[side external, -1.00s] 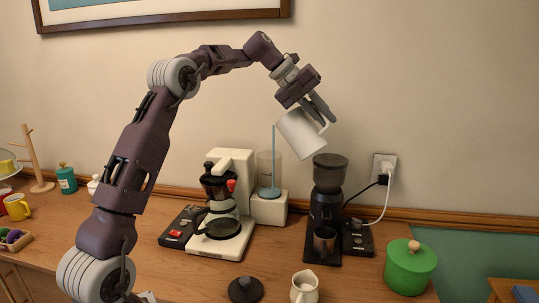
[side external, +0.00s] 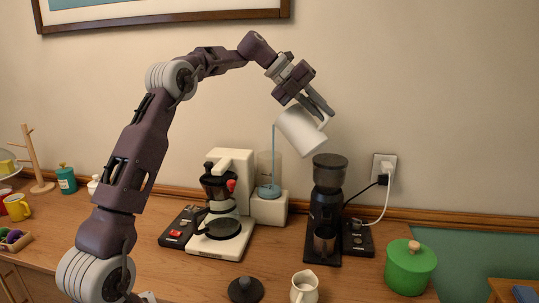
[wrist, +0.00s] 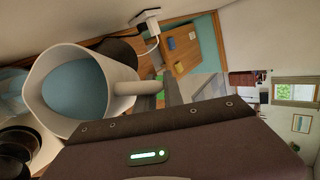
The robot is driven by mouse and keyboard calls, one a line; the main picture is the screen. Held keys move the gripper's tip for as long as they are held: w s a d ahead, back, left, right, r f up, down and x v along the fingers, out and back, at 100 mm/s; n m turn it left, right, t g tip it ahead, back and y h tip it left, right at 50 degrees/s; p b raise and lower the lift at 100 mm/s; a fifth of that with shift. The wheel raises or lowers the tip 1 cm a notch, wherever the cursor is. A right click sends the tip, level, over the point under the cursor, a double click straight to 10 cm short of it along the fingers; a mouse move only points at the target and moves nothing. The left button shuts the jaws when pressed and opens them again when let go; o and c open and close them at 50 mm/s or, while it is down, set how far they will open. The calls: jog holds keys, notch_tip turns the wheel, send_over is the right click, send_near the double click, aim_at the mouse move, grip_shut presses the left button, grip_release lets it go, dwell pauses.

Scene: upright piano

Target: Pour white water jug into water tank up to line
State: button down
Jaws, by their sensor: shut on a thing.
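My gripper (side external: 316,104) is shut on the handle of the white water jug (side external: 299,133), high above the coffee maker. The jug is tilted to the left, and a thin blue stream of water (side external: 273,155) falls from its lip into the clear water tank (side external: 264,176) below. Blue water (side external: 269,192) lies at the bottom of the tank. I cannot make out the fill line. In the wrist view the white jug (wrist: 118,70) still holds blue water, and its handle runs to my gripper, whose fingertips are hard to see.
The white coffee maker (side external: 238,164) with a dark pot stands left of the tank. A black grinder (side external: 326,200) stands to the right. A green canister (side external: 410,268), a black lid (side external: 245,290) and a small cream pitcher (side external: 304,286) are nearer the front.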

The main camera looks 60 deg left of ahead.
aim_at(307, 118)
jog(key=shift+s+a+r+m+t+h+b, duration=0.15)
jog(key=shift+a+r+m+h+b, duration=0.15)
jog(key=shift+m+b, duration=0.5)
jog(key=shift+a+r+m+t+h+b, duration=0.2)
jog(key=shift+m+h+b, duration=0.2)
jog(key=shift+m+b, duration=0.4)
dwell(0.3)
jog(key=shift+s+a+r+h+b, duration=0.2)
jog(key=shift+a+r+h+b, duration=0.15)
jog(key=shift+b, duration=1.6)
jog(key=shift+s+a+r+t+h, duration=0.45)
jog(key=shift+r+t+h, duration=0.1)
jog(key=shift+r+h, duration=0.15)
dwell(0.9)
jog(key=shift+s+a+r+n+h, duration=0.25)
jog(key=shift+a+r+n+h, duration=0.05)
jog(key=shift+a+n+h, duration=0.1)
dwell(0.9)
